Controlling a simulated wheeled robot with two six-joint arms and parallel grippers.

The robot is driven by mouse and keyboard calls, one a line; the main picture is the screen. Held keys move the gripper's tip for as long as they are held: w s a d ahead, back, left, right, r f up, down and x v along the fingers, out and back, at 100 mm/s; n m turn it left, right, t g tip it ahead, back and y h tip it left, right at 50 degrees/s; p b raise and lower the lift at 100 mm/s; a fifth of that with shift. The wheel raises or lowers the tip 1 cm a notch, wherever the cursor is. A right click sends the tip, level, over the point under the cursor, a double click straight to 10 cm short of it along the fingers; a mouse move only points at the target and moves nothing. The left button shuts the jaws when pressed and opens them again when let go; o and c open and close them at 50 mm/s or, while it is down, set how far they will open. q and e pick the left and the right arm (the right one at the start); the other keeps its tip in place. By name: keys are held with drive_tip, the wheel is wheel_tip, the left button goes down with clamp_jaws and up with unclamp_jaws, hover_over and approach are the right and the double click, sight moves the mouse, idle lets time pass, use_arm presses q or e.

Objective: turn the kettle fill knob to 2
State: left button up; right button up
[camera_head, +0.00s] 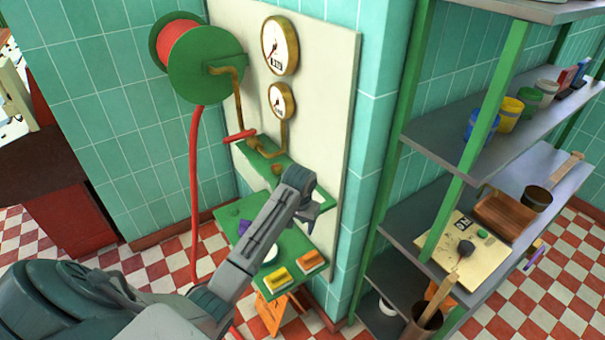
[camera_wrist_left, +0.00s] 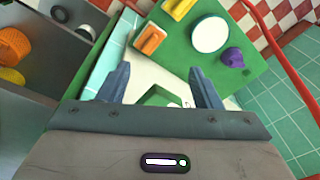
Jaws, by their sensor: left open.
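A green control panel (camera_head: 291,243) juts from the wall board. It carries a purple knob (camera_head: 243,227), a white round part (camera_head: 270,254), a yellow block (camera_head: 278,280) and an orange block (camera_head: 310,262). In the left wrist view the purple knob (camera_wrist_left: 232,58) and white round part (camera_wrist_left: 210,34) show plainly. No readable label or number tells which is the fill knob. My left gripper (camera_head: 312,207) is over the panel's back right side, near the board. Its fingers (camera_wrist_left: 158,68) are apart, with nothing held. My arm hides part of the panel. My right gripper is not in view.
A green hose reel (camera_head: 206,65) with a red hose hangs at left. Two brass gauges (camera_head: 280,45) and a red-handled pipe valve (camera_head: 240,136) are on the board. Metal shelves (camera_head: 470,140) with jars and a wooden board stand at right. Checkered floor is open at left.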

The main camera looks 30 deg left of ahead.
use_arm(q)
drive_tip(key=w+a+r+n+g+h, duration=0.1)
drive_tip(key=w+a+r, duration=0.2)
drive_tip(key=w+r, duration=0.3)
drive_tip(key=w+a+r+n, duration=0.1)
drive_tip(key=w+a+r, duration=0.2)
drive_tip(key=w+r, duration=0.35)
drive_tip(key=f+p, duration=0.1)
drive_tip(key=f, duration=0.1)
drive_tip(key=s+f, duration=0.1)
drive_tip(key=f, duration=0.2)
drive_tip(key=s+f+p, duration=0.1)
drive_tip(key=f, duration=0.1)
drive_tip(key=shift+d+f+p, duration=0.25)
drive_tip(key=shift+f+p, duration=0.1)
drive_tip(key=shift+f, duration=0.6)
drive_tip(key=c, duration=1)
